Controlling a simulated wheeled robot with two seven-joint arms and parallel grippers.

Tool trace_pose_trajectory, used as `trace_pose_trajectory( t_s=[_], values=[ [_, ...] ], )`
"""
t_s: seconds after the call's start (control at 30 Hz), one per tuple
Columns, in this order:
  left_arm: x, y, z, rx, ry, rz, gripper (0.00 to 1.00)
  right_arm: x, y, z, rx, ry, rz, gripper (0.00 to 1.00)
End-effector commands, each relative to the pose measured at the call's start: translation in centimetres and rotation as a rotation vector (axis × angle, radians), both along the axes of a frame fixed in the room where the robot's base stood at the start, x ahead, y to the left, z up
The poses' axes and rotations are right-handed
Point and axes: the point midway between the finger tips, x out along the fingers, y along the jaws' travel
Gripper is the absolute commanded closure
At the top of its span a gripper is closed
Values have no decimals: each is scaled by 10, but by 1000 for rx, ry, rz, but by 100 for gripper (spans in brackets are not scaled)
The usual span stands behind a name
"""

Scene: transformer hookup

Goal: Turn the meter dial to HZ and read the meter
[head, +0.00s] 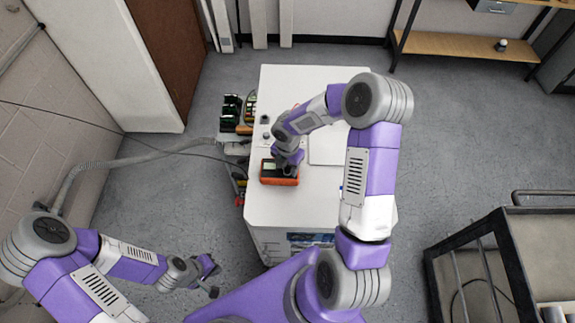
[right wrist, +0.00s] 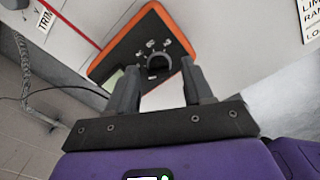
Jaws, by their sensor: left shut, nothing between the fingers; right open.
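The orange meter (head: 268,178) with a dark face and pale display lies on the white worktop (head: 300,208). It also shows in the right wrist view (right wrist: 103,66), tilted in the picture, with its round dark dial (right wrist: 157,60) and several small sockets or buttons. My right gripper (right wrist: 158,72) is open, its fingers on either side of the dial in that view; whether they touch it, I cannot tell. In the head view my right gripper (head: 288,170) is over the meter and partly hides it. The dial's setting and the display reading are not legible. My left gripper (head: 212,278) is shut and empty, low and away from the worktop.
Dark and green devices (head: 236,113) stand at the worktop's left side. A grey hose (head: 110,163) runs along the left wall. A dark-framed cart (head: 480,245) stands at lower right and a wooden shelf (head: 455,45) at upper right. Floor between is clear.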

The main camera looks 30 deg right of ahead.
Motion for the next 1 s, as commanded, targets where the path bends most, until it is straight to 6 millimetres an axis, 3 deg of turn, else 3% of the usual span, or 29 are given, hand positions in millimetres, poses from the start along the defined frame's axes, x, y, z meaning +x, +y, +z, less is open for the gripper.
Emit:
trace_pose_trajectory(
  t_s=[0.13,0.47,0.77,1.0],
  values=[
    [0,0,0,0,0,0,100,0,0,0,0,0,0,52],
    [0,0,0,0,0,0,100,0,0,0,0,0,0,100],
    [0,0,-2,0,0,0,100,0,0,0,0,-1,-31,100],
    [0,0,-9,0,0,0,100,1,0,0,-1,-3,-160,100]
  ],
)
